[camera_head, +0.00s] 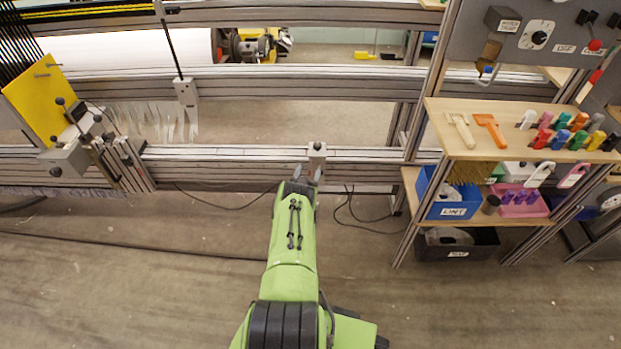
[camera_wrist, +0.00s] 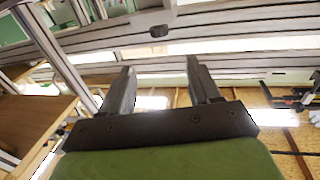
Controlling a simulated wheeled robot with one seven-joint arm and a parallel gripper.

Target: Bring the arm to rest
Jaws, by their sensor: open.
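My green arm reaches forward from the bottom middle of the head view toward the metal rails of the frame. My gripper (camera_head: 308,174) is at its far end, near a small grey block on the lower rail (camera_head: 230,153); I cannot tell whether it touches the block. In the wrist view my gripper (camera_wrist: 162,82) shows two dark fingers spread well apart. Nothing is between them. The frame's rails cross beyond the fingertips, with a small dark block (camera_wrist: 158,31) on one of them.
A wooden shelf (camera_head: 510,148) with coloured clips stands at the right, with a blue bin (camera_head: 452,210) and a black bin (camera_head: 455,252) below. A yellow plate (camera_head: 40,103) is at the far left. Cables hang near the lower rail. The floor (camera_head: 130,290) left of my arm is mostly clear.

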